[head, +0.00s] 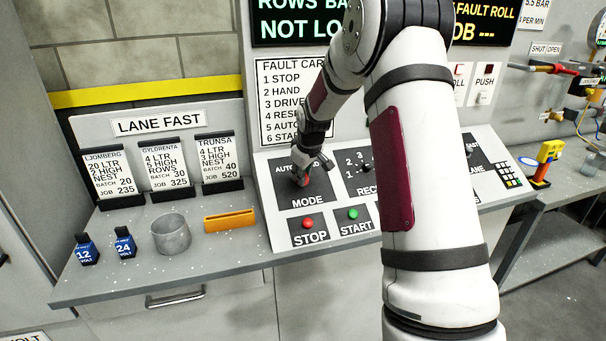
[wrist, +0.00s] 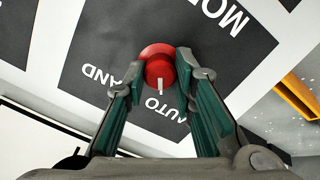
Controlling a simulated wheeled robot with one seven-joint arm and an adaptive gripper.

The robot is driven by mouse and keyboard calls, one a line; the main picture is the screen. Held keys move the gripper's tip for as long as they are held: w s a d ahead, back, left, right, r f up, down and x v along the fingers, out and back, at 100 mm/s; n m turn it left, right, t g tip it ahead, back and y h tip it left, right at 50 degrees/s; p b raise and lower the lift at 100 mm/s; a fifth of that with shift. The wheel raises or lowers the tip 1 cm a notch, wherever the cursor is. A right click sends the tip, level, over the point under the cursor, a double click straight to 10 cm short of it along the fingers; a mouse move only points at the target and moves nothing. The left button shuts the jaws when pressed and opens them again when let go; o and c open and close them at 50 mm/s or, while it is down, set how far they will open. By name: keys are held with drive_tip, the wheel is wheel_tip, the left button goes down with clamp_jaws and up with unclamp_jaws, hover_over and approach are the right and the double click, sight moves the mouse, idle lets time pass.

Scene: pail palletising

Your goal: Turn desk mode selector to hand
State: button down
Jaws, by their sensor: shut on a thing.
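The mode selector is a red round knob (wrist: 158,68) on a dark panel marked MODE (head: 308,201). In the wrist view its white pointer points down toward the word AUTO; the word HAND, partly covered by a finger, is to the left. My gripper (wrist: 163,63) is shut on the knob, one green-padded finger on each side. In the head view my gripper (head: 303,180) reaches down onto the MODE panel, and the knob is mostly hidden by it.
Below the MODE panel are a red STOP button (head: 308,223) and a green START button (head: 353,214). The recipe selector (head: 365,167) is close on the right.

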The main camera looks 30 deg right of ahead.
drive_tip(key=m+b, duration=0.2)
drive_tip(key=m, duration=0.4)
drive_tip(key=shift+m, duration=0.3)
drive_tip(key=m+b, duration=0.1)
drive_tip(key=m, duration=0.2)
drive_tip(key=shift+m, duration=0.3)
drive_tip(key=shift+m+y+b, duration=0.3)
drive_tip(key=shift+m+b, duration=0.2)
drive_tip(key=shift+m, duration=1.1)
drive_tip(key=c, duration=1.3)
unclamp_jaws()
